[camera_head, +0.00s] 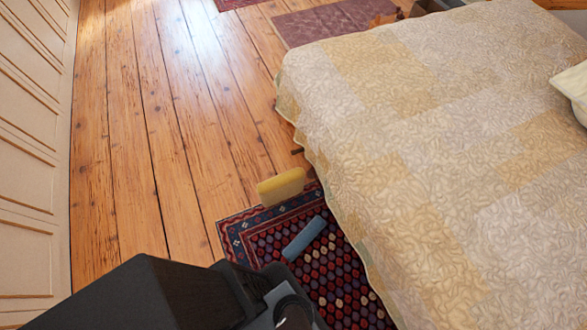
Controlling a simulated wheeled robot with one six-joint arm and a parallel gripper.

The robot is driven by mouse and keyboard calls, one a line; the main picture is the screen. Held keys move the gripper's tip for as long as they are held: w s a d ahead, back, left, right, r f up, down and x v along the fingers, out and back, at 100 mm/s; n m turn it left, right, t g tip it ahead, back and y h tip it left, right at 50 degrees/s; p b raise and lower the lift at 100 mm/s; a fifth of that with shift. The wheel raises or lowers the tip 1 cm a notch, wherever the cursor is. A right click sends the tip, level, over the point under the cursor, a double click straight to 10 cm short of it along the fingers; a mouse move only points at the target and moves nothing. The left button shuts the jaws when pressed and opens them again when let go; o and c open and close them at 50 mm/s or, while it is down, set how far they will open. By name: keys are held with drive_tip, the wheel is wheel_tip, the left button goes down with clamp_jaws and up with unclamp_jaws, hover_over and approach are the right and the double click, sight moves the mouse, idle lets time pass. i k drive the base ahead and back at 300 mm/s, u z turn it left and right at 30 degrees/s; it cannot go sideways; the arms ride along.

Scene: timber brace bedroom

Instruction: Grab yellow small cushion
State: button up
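A small yellow cushion (281,187) lies at the far edge of the patterned rug, close to the hanging bedspread. Its long side runs across the picture, and nothing touches it from my arm. My dark arm, with a grey part at its end, fills the bottom of the view, nearer than the cushion and below it in the picture. No fingertips of my gripper can be made out, so I cannot see whether it is open or shut.
A long blue-grey object (304,238) lies on the patterned rug (324,270), nearer than the cushion. The bed (430,130) blocks the right side, with a pale pillow (574,88) on it. A panelled white wall (32,150) stands left. The wooden floor (150,130) between is clear.

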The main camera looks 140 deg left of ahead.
sight(280, 188)
drive_tip(key=i, duration=0.6)
drive_tip(key=u, duration=4.95)
drive_tip(key=i, duration=0.5)
drive_tip(key=u, duration=0.45)
drive_tip(key=k, duration=0.5)
drive_tip(key=u, duration=1.4)
drive_tip(key=i, duration=1.45)
drive_tip(key=z, duration=0.75)
drive_tip(key=i, duration=0.55)
drive_tip(key=z, duration=0.4)
